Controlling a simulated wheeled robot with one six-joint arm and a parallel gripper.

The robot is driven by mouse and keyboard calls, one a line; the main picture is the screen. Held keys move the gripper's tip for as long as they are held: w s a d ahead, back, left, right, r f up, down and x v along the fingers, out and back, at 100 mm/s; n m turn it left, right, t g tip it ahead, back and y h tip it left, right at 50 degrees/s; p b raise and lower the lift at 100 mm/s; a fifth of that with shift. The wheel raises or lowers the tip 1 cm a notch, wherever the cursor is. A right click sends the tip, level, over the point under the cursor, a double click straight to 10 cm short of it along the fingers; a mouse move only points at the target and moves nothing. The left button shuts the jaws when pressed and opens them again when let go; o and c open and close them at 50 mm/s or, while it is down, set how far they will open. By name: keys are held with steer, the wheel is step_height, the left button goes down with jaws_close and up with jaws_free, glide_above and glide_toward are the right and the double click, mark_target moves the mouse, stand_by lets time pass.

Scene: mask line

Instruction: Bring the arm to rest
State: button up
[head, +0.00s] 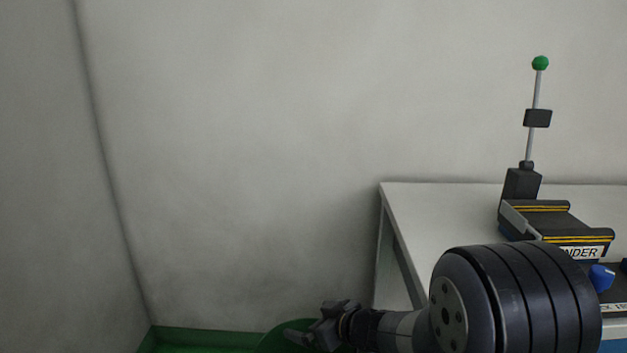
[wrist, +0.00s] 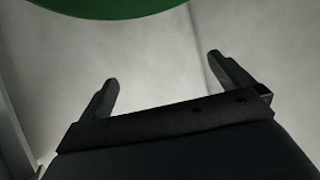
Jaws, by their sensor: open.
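My gripper (head: 308,328) is at the bottom of the head view, at the end of my dark arm, left of the white table. In the wrist view my gripper (wrist: 164,72) has its two dark fingers spread wide apart. Nothing is between them; only pale grey wall shows there. In the head view the lower part of the gripper is close to the picture's bottom edge and hard to make out.
A white table (head: 440,210) stands right of my gripper, bearing a dark machine (head: 555,222) with yellow stripes and a green-topped pole (head: 540,63). A green curved surface (head: 270,340) lies behind the gripper, over a green floor (head: 190,342). Bare walls fill the left.

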steer(key=shift+f+p, duration=0.5)
steer(key=shift+p, duration=0.05)
steer(key=shift+f, duration=0.15)
stand_by(0.5)
